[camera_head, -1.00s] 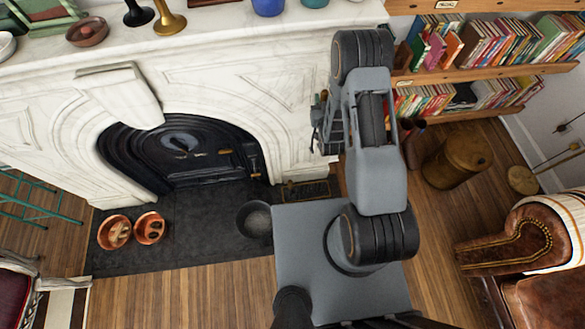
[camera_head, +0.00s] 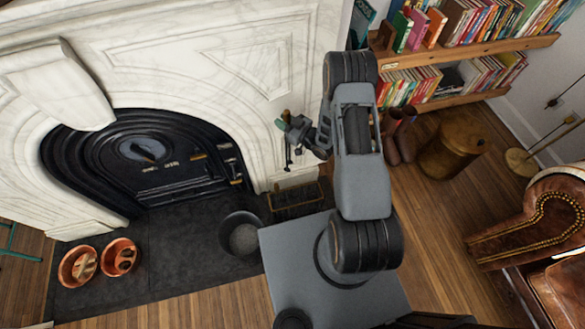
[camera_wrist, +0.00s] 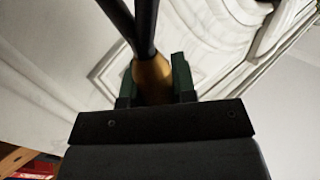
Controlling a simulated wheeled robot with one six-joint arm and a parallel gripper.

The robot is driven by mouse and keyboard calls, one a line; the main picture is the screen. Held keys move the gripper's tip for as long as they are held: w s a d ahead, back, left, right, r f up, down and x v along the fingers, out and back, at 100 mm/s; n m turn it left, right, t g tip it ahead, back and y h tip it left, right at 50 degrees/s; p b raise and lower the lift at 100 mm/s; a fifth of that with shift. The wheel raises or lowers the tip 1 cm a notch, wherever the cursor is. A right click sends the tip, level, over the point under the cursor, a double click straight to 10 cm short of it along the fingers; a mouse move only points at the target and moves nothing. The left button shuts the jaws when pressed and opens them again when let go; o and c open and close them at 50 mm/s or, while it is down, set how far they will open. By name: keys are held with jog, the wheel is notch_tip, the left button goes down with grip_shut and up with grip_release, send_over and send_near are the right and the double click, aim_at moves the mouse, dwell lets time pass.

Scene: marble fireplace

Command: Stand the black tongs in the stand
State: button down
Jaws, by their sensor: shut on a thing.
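The black tongs (camera_wrist: 145,28) are between my gripper's fingers, which are shut on their brass-coloured part (camera_wrist: 152,80). In the head view my gripper (camera_head: 284,122) is at the left of my arm, in front of the marble to the right of the fireplace opening. The thin dark tongs (camera_head: 288,155) hang down below it, roughly upright. A low dark stand with a brass-coloured rail (camera_head: 296,200) is on the floor below and slightly right of the tongs. The tongs' lower end looks apart from it, but the gap is hard to judge.
A black bucket (camera_head: 240,236) stands just left of the stand. Two copper bowls (camera_head: 78,266) sit farther left on the dark hearth (camera_head: 180,245). Tall brown boots (camera_head: 402,140) and a brass drum (camera_head: 452,148) stand at the right, below the bookshelves (camera_head: 470,68).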

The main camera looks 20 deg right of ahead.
jog(key=s+f+n+g+y+b, duration=0.1)
jog(key=f+n+g+y+b, duration=0.1)
jog(key=f+b, duration=0.8)
jog(key=s+d+f+n+g+y+b, duration=0.1)
jog(key=s+f+n+g+y+b, duration=0.1)
jog(key=f+b, duration=0.9)
jog(key=s+f+n+g+y+b, duration=0.1)
jog(key=f+b, duration=0.9)
jog(key=f, duration=1)
jog(key=shift+s+d+f+n+g+y+b, duration=0.2)
jog(key=shift+s+d+n+g+y+b, duration=0.35)
jog(key=shift+g, duration=0.75)
jog(key=shift+s+a, duration=0.2)
jog(key=c, duration=0.8)
grip_release()
jog(key=shift+f, duration=0.1)
jog(key=shift+c, duration=0.2)
jog(key=p+v, duration=0.2)
jog(key=v, duration=1.1)
jog(key=shift+s+d+r+p, duration=0.2)
jog(key=shift+s+d+p, duration=0.1)
jog(key=shift+p, duration=0.1)
